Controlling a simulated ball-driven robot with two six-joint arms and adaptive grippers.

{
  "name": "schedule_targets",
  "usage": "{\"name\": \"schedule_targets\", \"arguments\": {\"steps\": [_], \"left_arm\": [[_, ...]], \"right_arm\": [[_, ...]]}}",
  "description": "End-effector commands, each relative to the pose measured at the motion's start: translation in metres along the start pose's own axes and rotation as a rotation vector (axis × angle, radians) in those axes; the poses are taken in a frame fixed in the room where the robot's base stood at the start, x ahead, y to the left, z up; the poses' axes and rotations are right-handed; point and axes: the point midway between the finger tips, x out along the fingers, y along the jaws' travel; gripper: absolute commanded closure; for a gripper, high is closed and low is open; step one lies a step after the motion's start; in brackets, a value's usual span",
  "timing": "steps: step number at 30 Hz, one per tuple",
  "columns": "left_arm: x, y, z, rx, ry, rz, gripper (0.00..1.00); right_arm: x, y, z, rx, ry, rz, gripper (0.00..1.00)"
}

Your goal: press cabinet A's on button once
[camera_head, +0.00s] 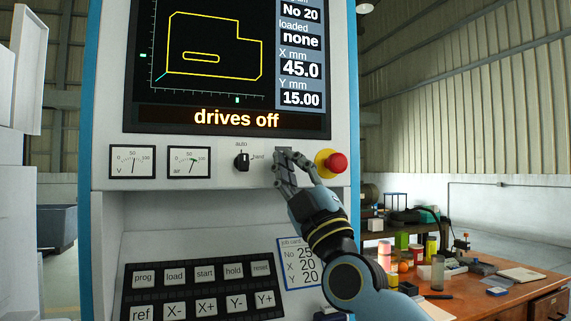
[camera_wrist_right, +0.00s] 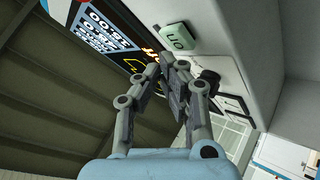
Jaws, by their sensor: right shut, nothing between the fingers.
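The cabinet (camera_head: 225,240) is a pale panel with blue edges; no letter A shows on it. Its screen (camera_head: 208,118) reads "drives off". My right gripper (camera_head: 287,158) is shut and empty, its fingertips at the panel between the rotary switch and the red stop button. In the right wrist view the pale green on button (camera_wrist_right: 177,38) shows just beyond the fingertips (camera_wrist_right: 176,66). In the head view the gripper covers it. I cannot tell whether the fingertips touch it. My left gripper is in neither view.
The red stop button (camera_head: 335,163) on its yellow base sits close right of my right gripper. The black rotary switch (camera_head: 242,161) is to its left. A sloping keypad (camera_head: 205,290) and a job card (camera_head: 299,264) are below. A cluttered wooden bench (camera_head: 470,299) stands at right.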

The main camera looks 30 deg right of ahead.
Motion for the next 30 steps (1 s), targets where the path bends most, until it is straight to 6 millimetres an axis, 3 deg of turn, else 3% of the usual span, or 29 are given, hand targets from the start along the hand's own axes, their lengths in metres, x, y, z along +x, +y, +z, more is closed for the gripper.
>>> {"name": "schedule_targets", "arguments": {"steps": [30], "left_arm": [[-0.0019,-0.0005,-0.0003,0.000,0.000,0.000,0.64]], "right_arm": [[0.0060,-0.0040,0.0041,0.000,0.000,0.000,1.00]]}}
